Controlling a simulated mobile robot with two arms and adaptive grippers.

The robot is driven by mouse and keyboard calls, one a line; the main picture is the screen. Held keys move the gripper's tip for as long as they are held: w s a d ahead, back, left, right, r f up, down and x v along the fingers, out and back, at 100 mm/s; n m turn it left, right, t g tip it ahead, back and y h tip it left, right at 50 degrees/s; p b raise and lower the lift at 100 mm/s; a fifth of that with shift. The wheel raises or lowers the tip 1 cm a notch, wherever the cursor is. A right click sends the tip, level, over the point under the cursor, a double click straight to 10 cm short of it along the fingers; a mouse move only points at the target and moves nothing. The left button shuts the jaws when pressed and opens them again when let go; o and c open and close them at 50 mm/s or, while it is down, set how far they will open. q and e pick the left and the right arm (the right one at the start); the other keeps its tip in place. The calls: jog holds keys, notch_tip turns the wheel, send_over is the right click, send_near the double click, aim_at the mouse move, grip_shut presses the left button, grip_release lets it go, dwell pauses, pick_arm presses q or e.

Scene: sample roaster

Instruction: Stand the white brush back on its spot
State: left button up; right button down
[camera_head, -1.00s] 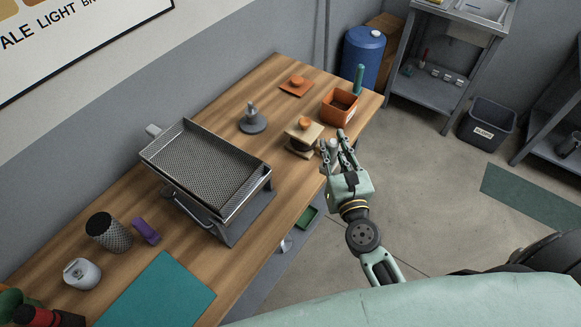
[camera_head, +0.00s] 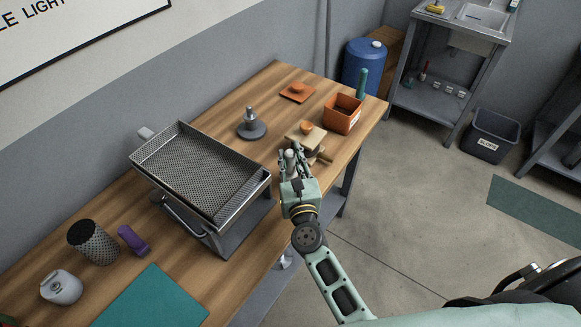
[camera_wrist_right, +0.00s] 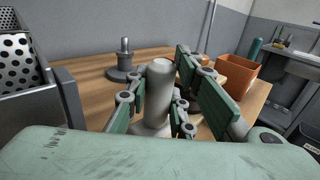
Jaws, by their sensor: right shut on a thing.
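The white brush (camera_wrist_right: 160,88) is upright between the fingers of my right gripper (camera_wrist_right: 157,105) in the wrist view, with a wider foot below its pale handle. In the head view the brush (camera_head: 290,158) shows as a small pale top between the fingertips. My right gripper (camera_head: 293,160) is shut on it over the front part of the wooden bench (camera_head: 262,185), right of the mesh tray. I cannot tell whether the foot touches the wood. No marked spot for the brush can be made out. My left gripper is not in view.
A wooden block with an orange knob (camera_head: 306,128) is close behind the gripper. A grey stand with a peg (camera_head: 251,125) and an orange box (camera_head: 342,115) stand farther back. The mesh tray (camera_head: 200,170) is at left. A teal mat (camera_head: 152,297) lies in front.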

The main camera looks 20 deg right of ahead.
notch_tip(320, 180, down, 2)
jog(key=shift+w+f+b, duration=0.1)
jog(key=shift+b, duration=0.3)
jog(key=c, duration=1.5)
grip_release()
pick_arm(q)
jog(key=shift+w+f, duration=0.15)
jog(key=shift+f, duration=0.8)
